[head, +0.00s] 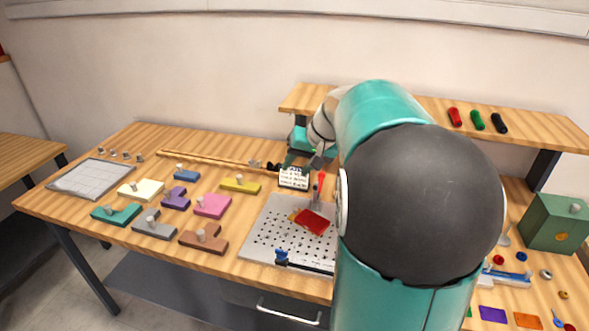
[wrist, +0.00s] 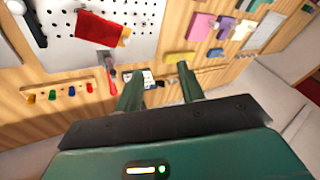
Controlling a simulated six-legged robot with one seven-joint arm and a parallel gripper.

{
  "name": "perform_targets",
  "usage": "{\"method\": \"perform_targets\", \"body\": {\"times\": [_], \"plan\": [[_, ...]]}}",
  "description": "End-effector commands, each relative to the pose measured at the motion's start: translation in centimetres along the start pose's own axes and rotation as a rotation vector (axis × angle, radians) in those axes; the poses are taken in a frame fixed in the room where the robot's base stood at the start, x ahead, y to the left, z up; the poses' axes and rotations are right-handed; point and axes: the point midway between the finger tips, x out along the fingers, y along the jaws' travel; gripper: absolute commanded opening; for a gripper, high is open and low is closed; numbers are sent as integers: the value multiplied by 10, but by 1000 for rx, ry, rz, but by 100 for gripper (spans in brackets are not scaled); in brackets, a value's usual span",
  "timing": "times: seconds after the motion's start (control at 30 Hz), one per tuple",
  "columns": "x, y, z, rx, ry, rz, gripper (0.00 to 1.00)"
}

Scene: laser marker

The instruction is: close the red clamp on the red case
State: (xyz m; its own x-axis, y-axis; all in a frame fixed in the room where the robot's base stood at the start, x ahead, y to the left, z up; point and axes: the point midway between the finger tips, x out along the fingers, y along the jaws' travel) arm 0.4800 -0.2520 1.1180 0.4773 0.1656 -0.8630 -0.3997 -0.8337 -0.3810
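The red case (head: 313,222) lies flat on the perforated metal plate (head: 262,238), with a yellow-orange piece showing at its edge. It also shows in the wrist view (wrist: 96,31). The red clamp (head: 319,187) stands at the plate's back edge behind the case, its red handle sticking up. In the wrist view the clamp (wrist: 111,77) is just beyond the left finger, between it and the case. My gripper (wrist: 158,80) is open, its two fingers well apart with nothing held between them. It is apart from the clamp handle. In the head view my arm hides part of the plate.
Several coloured knobbed blocks lie left of the plate. A raised shelf (head: 545,130) holding three coloured cylinders runs behind my arm.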

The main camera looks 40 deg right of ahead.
Motion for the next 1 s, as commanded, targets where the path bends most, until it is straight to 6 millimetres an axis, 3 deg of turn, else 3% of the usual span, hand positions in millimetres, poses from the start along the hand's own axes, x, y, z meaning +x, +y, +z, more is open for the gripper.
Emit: {"method": "perform_targets", "body": {"times": [0.03,0.2,0.3,0.4,0.67,1.0], "plan": [[6,29,-17,44,10,-6,39],[19,112,-60,148,62,-40,39],[24,150,-73,187,89,-53,39],[27,172,-80,207,106,-61,39],[45,177,-83,211,108,-65,39],[110,173,-90,211,107,-64,39]]}}
